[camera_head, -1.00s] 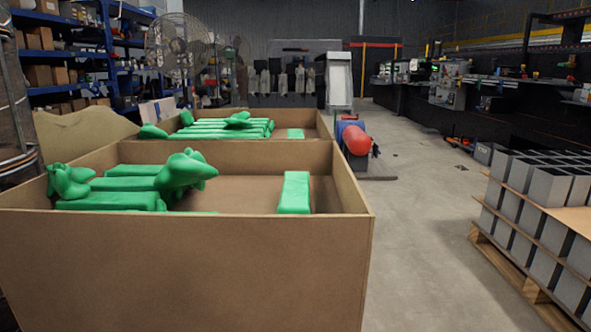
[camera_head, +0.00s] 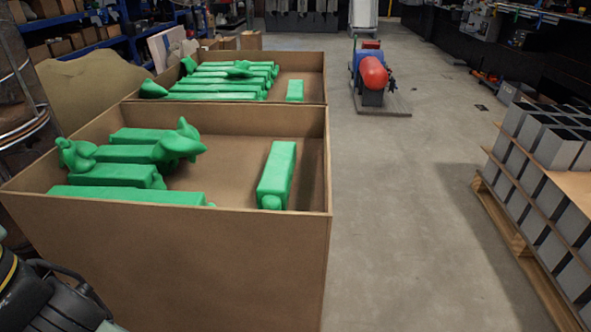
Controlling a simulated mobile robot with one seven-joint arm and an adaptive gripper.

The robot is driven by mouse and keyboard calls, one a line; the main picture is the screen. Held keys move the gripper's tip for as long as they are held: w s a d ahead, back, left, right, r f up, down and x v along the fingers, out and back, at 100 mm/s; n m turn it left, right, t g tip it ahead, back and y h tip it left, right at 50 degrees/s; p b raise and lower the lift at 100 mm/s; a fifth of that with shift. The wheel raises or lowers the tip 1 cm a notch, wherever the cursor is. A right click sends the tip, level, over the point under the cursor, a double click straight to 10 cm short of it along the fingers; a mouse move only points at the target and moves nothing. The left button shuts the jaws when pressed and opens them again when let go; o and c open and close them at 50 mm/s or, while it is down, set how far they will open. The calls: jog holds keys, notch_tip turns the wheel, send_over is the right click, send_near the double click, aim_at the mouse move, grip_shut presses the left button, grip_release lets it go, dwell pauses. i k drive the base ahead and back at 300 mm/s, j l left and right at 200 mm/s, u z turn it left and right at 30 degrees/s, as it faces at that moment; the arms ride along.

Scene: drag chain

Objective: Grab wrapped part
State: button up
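Several green wrapped parts lie in the near cardboard box (camera_head: 180,260). A long green part (camera_head: 277,175) stands apart along the right side of the box, its rounded end toward me. On the left, several green bars (camera_head: 120,174) lie roughly parallel, some with lumpy ends, and a front bar (camera_head: 130,195) is partly hidden by the near wall. No gripper fingers show. A dark piece of equipment at the lower left edge may be part of my arm; I cannot tell.
A second box (camera_head: 314,75) behind holds more green parts (camera_head: 225,75). A red and blue machine (camera_head: 372,75) stands on the floor beyond. A pallet of grey blocks (camera_head: 545,190) is at the right. The floor (camera_head: 410,220) between is clear.

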aim_at(272, 191)
jog(key=i+l+u, duration=0.1)
jog(key=l+u, duration=0.25)
jog(key=l, duration=0.85)
jog(key=l+u, duration=0.25)
jog(key=l, duration=0.3)
jog(key=l+u, duration=0.25)
jog(key=l, duration=0.35)
jog(key=i+l+u, duration=0.2)
jog(key=l, duration=0.15)
jog(key=i+l+u, duration=0.2)
jog(key=l, duration=0.2)
jog(key=l+u, duration=0.2)
jog(key=l, duration=0.15)
jog(key=i+l+u, duration=0.1)
jog(key=l, duration=0.35)
jog(key=i+l+u, duration=0.15)
jog(key=l, duration=0.35)
jog(key=i+l+u, duration=0.1)
jog(key=l, duration=0.35)
jog(key=j, duration=0.35)
jog(key=k+j, duration=0.15)
jog(key=j, duration=0.2)
